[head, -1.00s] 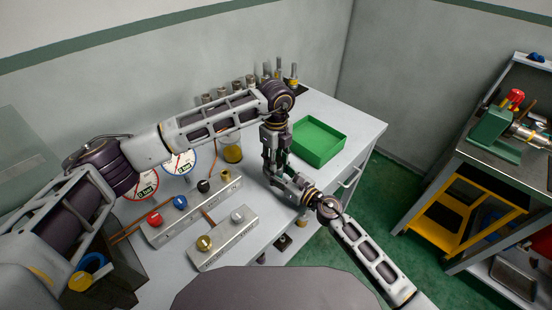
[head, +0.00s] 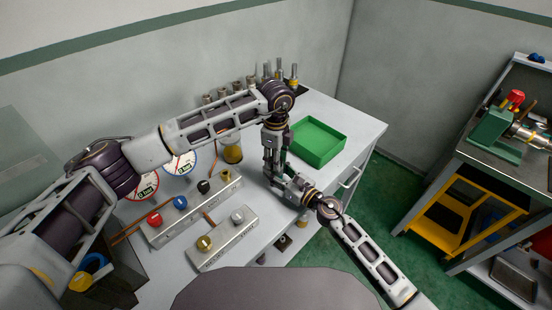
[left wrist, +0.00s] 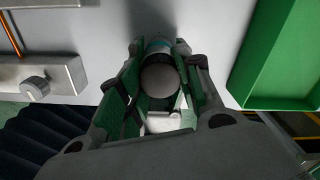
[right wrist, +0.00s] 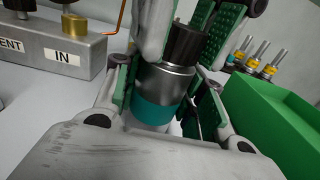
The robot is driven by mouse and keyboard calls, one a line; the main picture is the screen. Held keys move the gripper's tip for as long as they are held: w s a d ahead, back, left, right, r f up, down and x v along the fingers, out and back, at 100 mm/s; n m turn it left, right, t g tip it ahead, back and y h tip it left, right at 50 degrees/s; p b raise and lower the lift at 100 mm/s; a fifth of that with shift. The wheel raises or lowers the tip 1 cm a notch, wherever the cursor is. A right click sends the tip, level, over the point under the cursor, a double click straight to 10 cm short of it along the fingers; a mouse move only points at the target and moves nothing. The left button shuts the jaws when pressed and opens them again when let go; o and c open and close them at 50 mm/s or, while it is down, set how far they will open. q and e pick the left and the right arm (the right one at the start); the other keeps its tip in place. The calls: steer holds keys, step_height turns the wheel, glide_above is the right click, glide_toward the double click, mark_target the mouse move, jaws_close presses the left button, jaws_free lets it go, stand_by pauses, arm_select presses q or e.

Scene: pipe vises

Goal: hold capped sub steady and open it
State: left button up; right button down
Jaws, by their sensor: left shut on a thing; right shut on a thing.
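The capped sub (right wrist: 165,82) is an upright metal cylinder with a teal band and a dark cap (right wrist: 185,42) on top. In the right wrist view my right gripper (right wrist: 160,108) is shut around its body from the side. My left gripper (left wrist: 160,85) comes down from above, its green-padded fingers on both sides of the cap. The cap's round grey top (left wrist: 160,80) shows between them, with some teal behind it. In the head view the left gripper (head: 274,172) and right gripper (head: 282,182) meet beside the green tray, mostly hiding the sub.
The empty green tray (head: 343,146) lies close to the right of the grippers. Valve blocks with knobs (head: 225,240) and pressure gauges stand at the left. Several metal fittings (head: 268,72) stand along the back. A cart with a green vise (head: 494,132) is at the far right.

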arm_select(q)
steer(key=shift+r, duration=1.25)
stand_by(0.6)
steer(key=shift+r, duration=1.85)
arm_select(e)
steer(key=c, duration=0.8)
jaws_free()
steer(key=shift+s+d, duration=0.1)
steer(key=shift+v, duration=5.85)
